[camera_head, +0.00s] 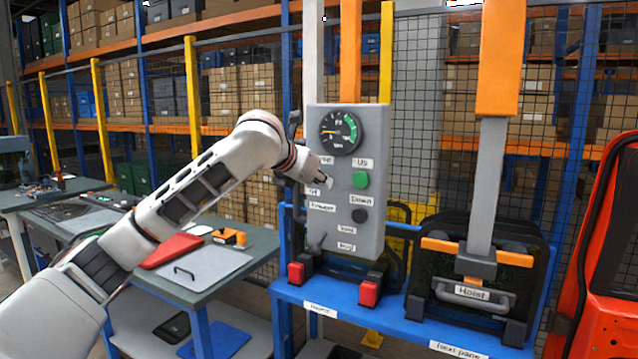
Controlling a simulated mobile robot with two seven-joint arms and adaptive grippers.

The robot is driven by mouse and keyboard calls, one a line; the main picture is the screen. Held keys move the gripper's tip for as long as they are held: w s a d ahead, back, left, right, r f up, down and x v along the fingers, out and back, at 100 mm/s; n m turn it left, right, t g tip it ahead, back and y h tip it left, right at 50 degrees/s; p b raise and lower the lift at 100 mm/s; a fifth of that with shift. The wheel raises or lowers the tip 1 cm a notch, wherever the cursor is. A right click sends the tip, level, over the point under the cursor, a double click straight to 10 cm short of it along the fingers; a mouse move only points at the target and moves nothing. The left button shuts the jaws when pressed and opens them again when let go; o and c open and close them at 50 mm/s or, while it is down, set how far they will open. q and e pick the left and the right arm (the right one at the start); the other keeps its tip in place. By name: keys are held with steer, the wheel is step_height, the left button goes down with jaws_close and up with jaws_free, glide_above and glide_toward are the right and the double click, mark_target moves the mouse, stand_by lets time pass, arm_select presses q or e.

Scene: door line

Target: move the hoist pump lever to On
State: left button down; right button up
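The grey hoist control panel (372,120) hangs on an orange post in the middle of the view. My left gripper (322,182) is at the panel's left side, in front of the upper-left labels. It covers the area there, so I cannot make out the pump lever or its position. A label that seems to read Off (313,192) shows just below the gripper. Whether the fingers touch or hold anything is too small to tell. My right gripper is not in view.
The panel carries a round gauge (340,133), a green Up button (361,180), a dark Down button (359,215) and a small lower switch (321,242). A blue bench (400,328) stands below, with the hoist handle (473,293) at right. A worktable (235,281) stands left.

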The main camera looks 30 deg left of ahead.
arm_select(q)
steer(key=shift+r, duration=0.1)
stand_by(0.5)
steer(key=c, duration=1.9)
jaws_free()
steer(key=shift+w, duration=0.1)
steer(key=v, duration=1.2)
steer(key=shift+r, duration=0.2)
